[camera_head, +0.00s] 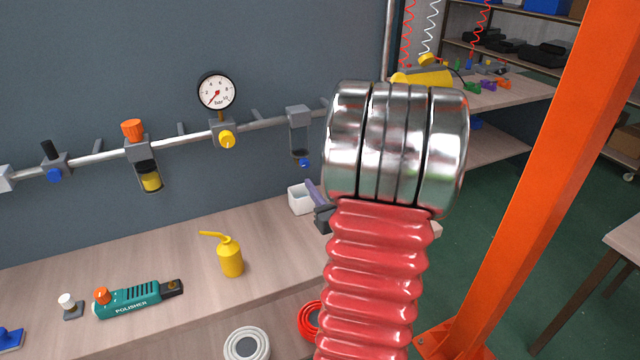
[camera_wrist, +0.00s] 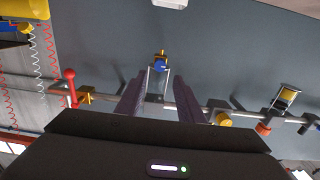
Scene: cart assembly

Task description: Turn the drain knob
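The blue drain knob (camera_head: 304,162) hangs at the bottom of a clear bowl under the grey filter unit (camera_head: 299,118) on the wall pipe. In the wrist view the blue knob (camera_wrist: 160,66) shows ahead, roughly centred between the two finger tips. My gripper (camera_wrist: 160,80) is open, with its two purple-grey fingers apart and nothing between them. In the head view my gripper (camera_head: 315,192) shows just below and right of the knob, mostly hidden behind my arm. The fingers look apart from the knob; the exact distance cannot be told.
The pipe also carries a gauge (camera_head: 216,91), a yellow knob (camera_head: 227,139), an orange-topped unit (camera_head: 133,130) and a blue-knobbed valve (camera_head: 54,174). Below, the bench (camera_head: 190,240) holds a white box (camera_head: 299,200), a yellow oil can (camera_head: 230,258) and a polisher (camera_head: 135,299). An orange post (camera_head: 545,170) stands right.

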